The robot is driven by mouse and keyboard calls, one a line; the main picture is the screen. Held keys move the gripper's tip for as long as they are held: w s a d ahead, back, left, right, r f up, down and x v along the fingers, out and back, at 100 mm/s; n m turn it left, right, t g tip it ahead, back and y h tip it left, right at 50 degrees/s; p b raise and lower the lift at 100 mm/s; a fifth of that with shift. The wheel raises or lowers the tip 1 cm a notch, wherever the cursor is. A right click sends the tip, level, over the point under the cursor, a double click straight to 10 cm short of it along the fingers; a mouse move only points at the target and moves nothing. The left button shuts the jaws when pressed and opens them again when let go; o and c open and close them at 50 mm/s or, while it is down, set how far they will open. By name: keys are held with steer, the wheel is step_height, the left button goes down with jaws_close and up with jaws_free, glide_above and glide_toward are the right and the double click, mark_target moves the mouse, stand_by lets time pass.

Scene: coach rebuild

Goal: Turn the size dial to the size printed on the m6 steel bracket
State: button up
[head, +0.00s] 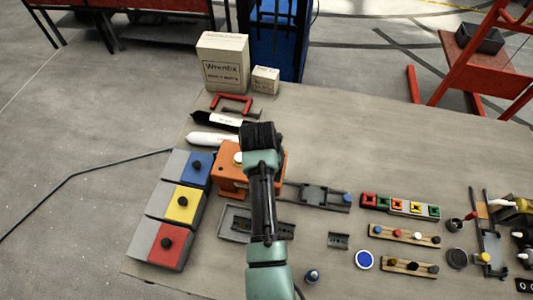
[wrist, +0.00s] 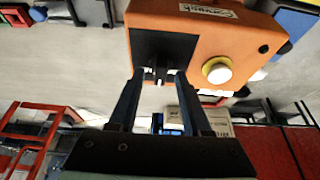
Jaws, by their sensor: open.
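The orange box (head: 229,187) stands at the left of the table, partly hidden behind my arm; it also fills the top of the wrist view (wrist: 222,45). It has a dark panel (wrist: 160,42) and a pale round button (wrist: 217,70). A small dark knob with white marks (wrist: 158,74), probably the size dial, shows at the panel's edge. My gripper (wrist: 157,82) is open, its fingers on either side of this knob; contact cannot be told. A small grey metal part (head: 338,241) may be the bracket; no printed size is readable.
Blue, yellow and red panels (head: 183,204) with black knobs line the left edge. A grey tray (head: 236,223) and a rail (head: 317,195) lie close to my arm. Coloured blocks (head: 400,206) stand to the right. Boxes (head: 223,62) stand at the back; the back right is clear.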

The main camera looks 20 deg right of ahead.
steer(key=b+v, duration=0.3)
steer(key=v, duration=0.9)
steer(key=shift+r, duration=0.3)
steer(key=w+a+r+n+t+b, duration=0.1)
steer(key=w+a+r+t+b, duration=0.2)
steer(key=r, duration=0.4)
steer(key=w+a+r+n+t+b, duration=0.1)
steer(key=w+r+t, duration=0.1)
steer(key=r+t, duration=0.4)
steer(key=w+a+r+n+t+b, duration=0.1)
steer(key=w+a+r+t+b, duration=0.15)
steer(key=r, duration=0.55)
steer(key=s+a+r+n+t+y+b, duration=0.1)
steer(key=s+a+r+n+t, duration=0.1)
steer(key=s+r+t, duration=0.4)
steer(key=s+a+r+n+t+y+b, duration=0.1)
steer(key=s+a+r+t, duration=0.3)
steer(key=s+r, duration=0.5)
step_height(320, 180, up, 6)
steer(key=shift+s+a+f+n+t+y+b, duration=0.1)
steer(key=shift+s+a+n+t+y+b, duration=0.2)
steer(key=shift+t+b, duration=0.6)
